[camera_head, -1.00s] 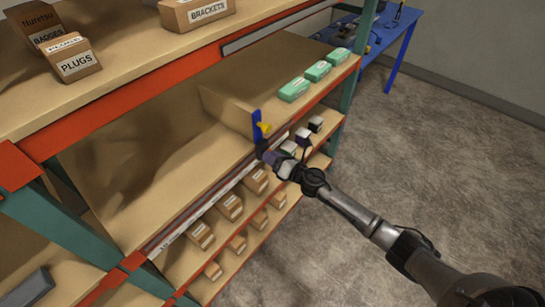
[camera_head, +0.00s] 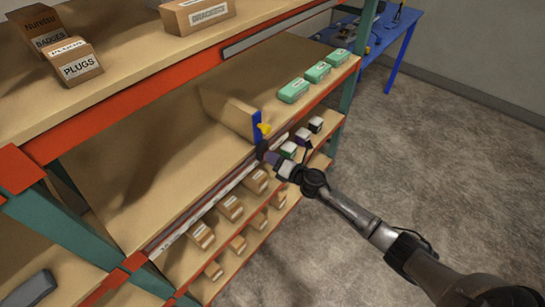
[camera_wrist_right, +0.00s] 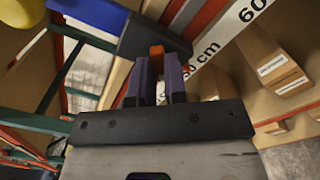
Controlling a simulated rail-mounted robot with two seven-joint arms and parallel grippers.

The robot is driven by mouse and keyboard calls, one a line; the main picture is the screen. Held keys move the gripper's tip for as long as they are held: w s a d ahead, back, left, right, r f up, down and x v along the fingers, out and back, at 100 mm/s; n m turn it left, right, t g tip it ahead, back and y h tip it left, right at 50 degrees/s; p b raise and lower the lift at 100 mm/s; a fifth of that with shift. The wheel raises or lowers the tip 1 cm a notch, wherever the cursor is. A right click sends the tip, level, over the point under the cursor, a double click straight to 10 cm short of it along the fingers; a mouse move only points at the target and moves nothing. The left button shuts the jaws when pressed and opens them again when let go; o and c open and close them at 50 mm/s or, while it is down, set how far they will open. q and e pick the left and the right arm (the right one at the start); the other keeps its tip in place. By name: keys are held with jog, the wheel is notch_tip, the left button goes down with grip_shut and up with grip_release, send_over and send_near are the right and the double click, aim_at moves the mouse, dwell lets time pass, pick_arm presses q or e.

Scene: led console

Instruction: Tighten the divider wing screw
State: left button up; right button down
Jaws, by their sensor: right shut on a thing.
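The divider is a tan upright panel (camera_head: 226,112) on the middle shelf, with a blue bracket (camera_head: 257,128) at its front end. A yellow knob (camera_head: 264,129) sticks out from the bracket; part of it shows at the upper left of the right wrist view (camera_wrist_right: 20,10). My right gripper (camera_head: 270,157) is at the shelf's front edge, just below the bracket. In the right wrist view its purple fingers (camera_wrist_right: 159,80) are shut on a small orange piece, seemingly the wing screw (camera_wrist_right: 157,53), under the dark bracket foot. My left gripper is out of view.
A ruler strip (camera_wrist_right: 215,45) runs along the shelf edge beside the gripper. Green boxes (camera_head: 318,71) stand on the shelf to the right. Small cartons (camera_head: 230,207) fill the shelf below. Open floor (camera_head: 430,140) lies to the right; a blue table (camera_head: 400,40) stands behind.

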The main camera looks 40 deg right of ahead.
jog(key=m+p, duration=0.3)
jog(key=m, duration=0.4)
jog(key=shift+m, duration=0.7)
jog(key=c, duration=1.2)
grip_release()
jog(key=shift+o, duration=0.3)
jog(key=shift+s, duration=0.1)
